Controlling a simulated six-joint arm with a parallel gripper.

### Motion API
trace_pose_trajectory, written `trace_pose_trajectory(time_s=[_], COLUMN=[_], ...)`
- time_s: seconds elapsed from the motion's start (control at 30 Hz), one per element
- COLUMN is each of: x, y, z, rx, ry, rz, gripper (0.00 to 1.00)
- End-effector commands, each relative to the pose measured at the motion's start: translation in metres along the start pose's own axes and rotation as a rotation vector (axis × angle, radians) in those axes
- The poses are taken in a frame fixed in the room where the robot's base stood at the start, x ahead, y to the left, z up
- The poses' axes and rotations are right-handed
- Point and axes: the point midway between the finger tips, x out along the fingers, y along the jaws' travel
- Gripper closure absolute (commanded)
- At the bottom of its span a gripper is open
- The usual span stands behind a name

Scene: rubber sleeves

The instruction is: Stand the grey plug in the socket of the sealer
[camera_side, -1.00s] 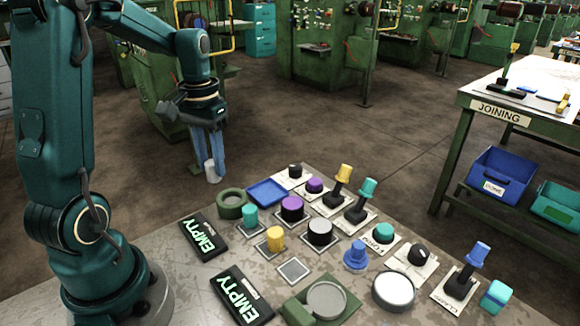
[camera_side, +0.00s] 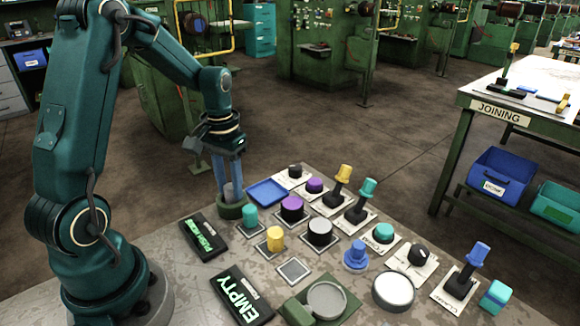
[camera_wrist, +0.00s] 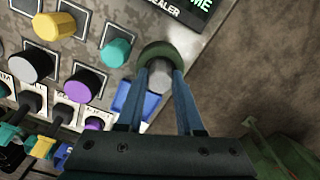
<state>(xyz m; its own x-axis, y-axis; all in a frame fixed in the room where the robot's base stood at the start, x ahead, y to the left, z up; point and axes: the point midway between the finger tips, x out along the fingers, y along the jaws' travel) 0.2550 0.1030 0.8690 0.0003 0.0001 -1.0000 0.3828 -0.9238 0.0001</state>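The grey plug (camera_side: 230,193) stands upright between the fingers of my gripper (camera_side: 229,182). Its lower end is inside the dark green ring-shaped socket (camera_side: 232,211) at the back left of the bench. In the wrist view the plug (camera_wrist: 159,76) shows between the two blue fingers of my gripper (camera_wrist: 161,84), within the green ring (camera_wrist: 165,52). My gripper appears shut on the plug. How deep the plug sits is hidden by the ring and fingers. The sealer's black display (camera_side: 203,237) shows green lettering, partly readable.
A blue tray (camera_side: 267,193) lies just right of the socket, and a teal knob (camera_side: 250,215) stands close in front. A second display (camera_side: 241,298) reads EMPTY. Several knobs and levers fill the bench to the right. A green-based round fixture (camera_side: 325,299) is at the front.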

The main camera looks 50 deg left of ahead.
Motion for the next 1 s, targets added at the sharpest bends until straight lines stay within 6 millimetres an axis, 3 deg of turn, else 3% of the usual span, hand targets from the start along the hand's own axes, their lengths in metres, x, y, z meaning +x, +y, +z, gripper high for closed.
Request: trace_pose_trajectory(time_s=[0.03,0.07,0.1,0.4,0.53,1.0], x=[0.000,0.000,0.000,-0.001,-0.011,-0.101], y=[0.000,0.000,0.000,0.000,0.000,0.000], z=[0.000,0.000,0.000,0.000,-0.001,-0.001], rx=[0.000,0.000,0.000,0.000,0.000,0.000], ry=[-0.001,-0.001,0.000,0.001,0.005,0.006], rz=[0.000,0.000,0.000,0.000,-0.001,-0.001], gripper=[0.49,0.38,0.34,0.34,0.34,0.34])
